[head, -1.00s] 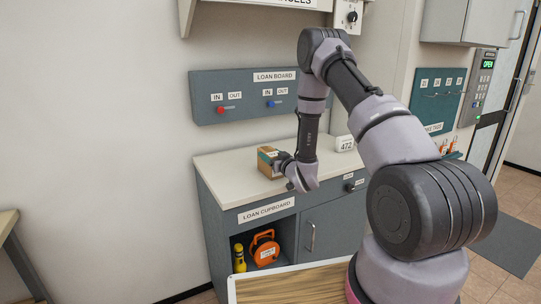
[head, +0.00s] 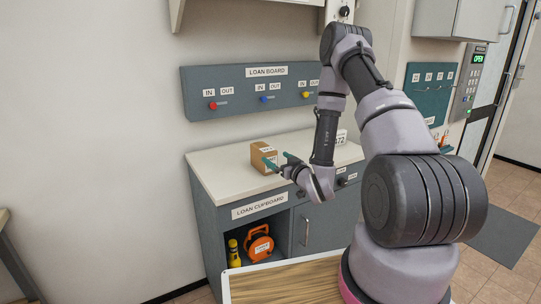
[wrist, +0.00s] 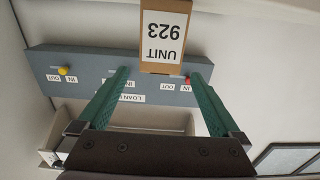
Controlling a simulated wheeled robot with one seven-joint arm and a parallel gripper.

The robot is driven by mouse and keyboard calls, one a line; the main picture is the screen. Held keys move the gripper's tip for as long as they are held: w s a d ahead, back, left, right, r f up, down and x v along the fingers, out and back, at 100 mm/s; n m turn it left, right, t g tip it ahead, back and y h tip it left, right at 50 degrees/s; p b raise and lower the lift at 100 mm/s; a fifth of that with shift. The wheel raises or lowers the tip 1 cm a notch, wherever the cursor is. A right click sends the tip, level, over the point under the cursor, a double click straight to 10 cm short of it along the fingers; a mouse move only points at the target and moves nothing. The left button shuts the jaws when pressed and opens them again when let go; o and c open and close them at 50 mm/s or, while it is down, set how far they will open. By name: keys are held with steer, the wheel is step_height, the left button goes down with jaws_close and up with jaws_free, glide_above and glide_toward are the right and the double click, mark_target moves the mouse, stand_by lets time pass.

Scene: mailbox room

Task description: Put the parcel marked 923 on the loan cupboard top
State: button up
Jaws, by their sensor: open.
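The parcel (head: 264,156) is a small brown box standing on the loan cupboard top (head: 222,169), near its left part. In the wrist view the parcel (wrist: 163,36) shows a white label reading UNIT 923, upside down, just beyond the fingertips. My gripper (head: 283,160) is open, its two green fingers pointing at the parcel from the right. In the wrist view the gripper (wrist: 160,72) has empty space between its fingers, and the parcel appears apart from them.
A white item marked 72 (head: 341,137) stands further right on the top, partly hidden by my arm. The loan board (head: 250,92) is on the wall behind. An orange reel (head: 260,244) and yellow item (head: 233,252) sit in the open bay below. The top's front left is clear.

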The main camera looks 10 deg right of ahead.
steer(key=shift+s+d+r, duration=0.15)
steer(key=shift+s+d, duration=0.1)
steer(key=shift+s, duration=0.35)
steer(key=w+d+r+m+g+h, duration=0.1)
steer(key=w+d+r+h, duration=0.1)
steer(key=r, duration=0.3)
steer(key=w+d+r+m+g+h, duration=0.1)
steer(key=w+d+r+m+h, duration=0.15)
steer(key=r, duration=0.35)
steer(key=s+d+r+m+g+h, duration=0.1)
steer(key=s+r, duration=0.2)
steer(key=r, duration=0.2)
steer(key=s+d+r+m+g, duration=0.1)
steer(key=s+r+g, duration=0.1)
steer(key=r, duration=0.3)
steer(key=s+a+r+g, duration=0.1)
steer(key=s+r, duration=0.2)
steer(key=s, duration=0.6)
steer(key=s+a+r+m+g+y, duration=0.1)
steer(key=s+r, duration=0.3)
steer(key=s, duration=0.6)
steer(key=s+a+r+m+g+y, duration=0.1)
steer(key=s+a+r+g, duration=0.1)
steer(key=s, duration=0.7)
steer(key=shift+s+a+r+g, duration=0.3)
steer(key=shift+r+g, duration=0.3)
steer(key=shift+r, duration=0.3)
